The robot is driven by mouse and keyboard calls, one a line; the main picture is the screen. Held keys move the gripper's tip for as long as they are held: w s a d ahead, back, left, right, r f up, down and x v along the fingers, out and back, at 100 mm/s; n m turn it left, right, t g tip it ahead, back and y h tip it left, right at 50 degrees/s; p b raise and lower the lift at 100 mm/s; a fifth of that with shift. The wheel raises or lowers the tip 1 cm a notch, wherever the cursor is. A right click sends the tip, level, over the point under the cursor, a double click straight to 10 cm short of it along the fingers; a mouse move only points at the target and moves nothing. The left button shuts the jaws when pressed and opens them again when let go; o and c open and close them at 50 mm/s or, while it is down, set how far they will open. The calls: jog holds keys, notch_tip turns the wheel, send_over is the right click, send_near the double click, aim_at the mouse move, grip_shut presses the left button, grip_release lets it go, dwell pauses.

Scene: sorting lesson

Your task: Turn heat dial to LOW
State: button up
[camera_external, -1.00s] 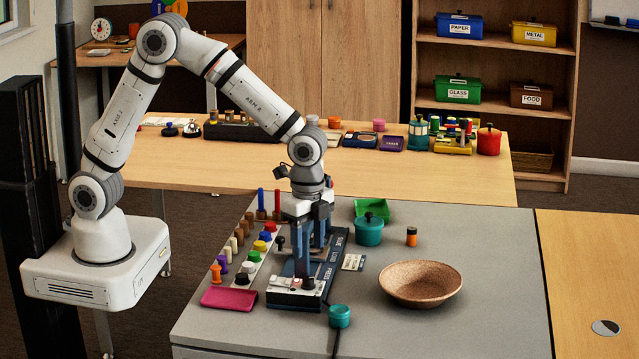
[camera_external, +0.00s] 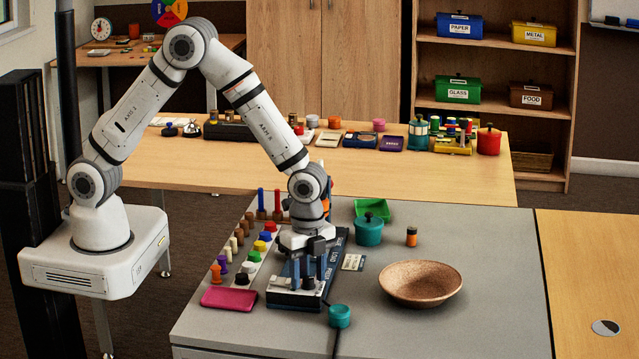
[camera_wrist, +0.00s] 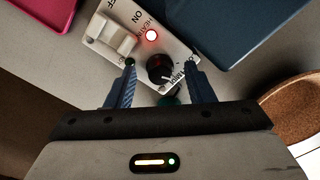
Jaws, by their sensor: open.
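The heat dial (camera_wrist: 160,69) is a small round black knob on a white control panel (camera_wrist: 108,47), seen in the wrist view. A white rocker switch (camera_wrist: 117,31) marked ON and OFF and a lit red lamp (camera_wrist: 151,35) share the panel. My gripper (camera_wrist: 160,66) is open, with one blue finger on each side of the dial and visible gaps between. In the external view my gripper (camera_external: 308,284) points down at the front end of the dark blue device (camera_external: 286,300). The dial's pointer setting and a LOW mark cannot be read.
A magenta tray (camera_external: 229,299) and coloured pegs (camera_external: 249,267) lie to the left. A teal object with a cord (camera_external: 339,316) sits close in front. A brown bowl (camera_external: 421,284) and a teal pot (camera_external: 369,231) stand to the right. The grey table's right front is clear.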

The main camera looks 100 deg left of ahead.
jog(key=c, duration=1)
jog(key=shift+n, duration=0.3)
jog(key=shift+n+b, duration=0.65)
jog(key=shift+n, duration=0.55)
jog(key=shift+n+b, duration=0.35)
jog(key=shift+n, duration=0.95)
jog(key=o, duration=1)
